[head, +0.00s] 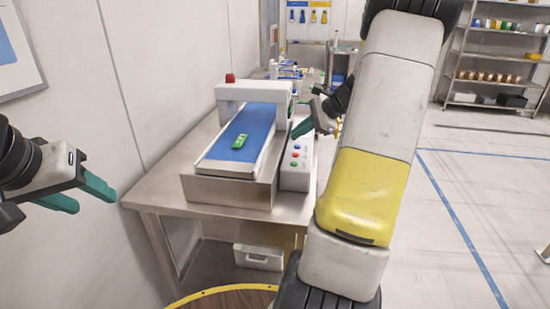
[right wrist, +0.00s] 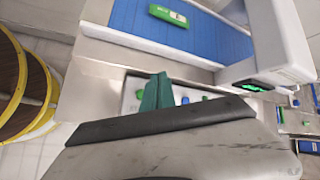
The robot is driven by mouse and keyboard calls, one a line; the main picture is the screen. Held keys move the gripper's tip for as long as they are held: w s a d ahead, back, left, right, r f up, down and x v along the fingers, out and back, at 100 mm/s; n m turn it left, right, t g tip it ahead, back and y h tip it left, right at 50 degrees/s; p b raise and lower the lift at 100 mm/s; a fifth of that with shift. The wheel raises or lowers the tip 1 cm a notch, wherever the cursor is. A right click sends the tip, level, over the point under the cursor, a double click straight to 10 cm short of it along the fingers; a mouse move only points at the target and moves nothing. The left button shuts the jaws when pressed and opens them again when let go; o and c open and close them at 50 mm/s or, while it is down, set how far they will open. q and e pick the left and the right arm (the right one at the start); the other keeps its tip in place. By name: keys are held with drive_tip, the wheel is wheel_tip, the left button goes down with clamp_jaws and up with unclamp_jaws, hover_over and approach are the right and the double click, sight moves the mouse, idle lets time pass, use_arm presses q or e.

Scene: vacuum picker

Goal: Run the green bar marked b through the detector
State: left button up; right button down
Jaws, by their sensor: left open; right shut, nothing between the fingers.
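A green bar (head: 240,141) with a pale label lies on the blue conveyor belt (head: 220,154), on the near side of the white detector arch (head: 238,91). It also shows at the top of the right wrist view (right wrist: 168,16); the mark on its label is too small to read surely. My right gripper (head: 301,130) is shut and empty above the control box (head: 295,178), which has several coloured buttons. In the right wrist view its closed teal fingers (right wrist: 156,92) partly cover the panel. My left gripper (head: 88,196) is open and empty, left of the table.
A red beacon (head: 230,77) sits on the detector arch. A green display (right wrist: 255,88) is lit on its side. Small items (head: 287,70) stand on the table beyond the arch. A wall runs close on the left. Shelves (head: 497,58) stand far right, with open floor before them.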

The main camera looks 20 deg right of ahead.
sight(297, 164)
drive_tip(key=shift+f, duration=3.7)
drive_tip(key=shift+f, duration=0.1)
drive_tip(key=shift+f, duration=0.3)
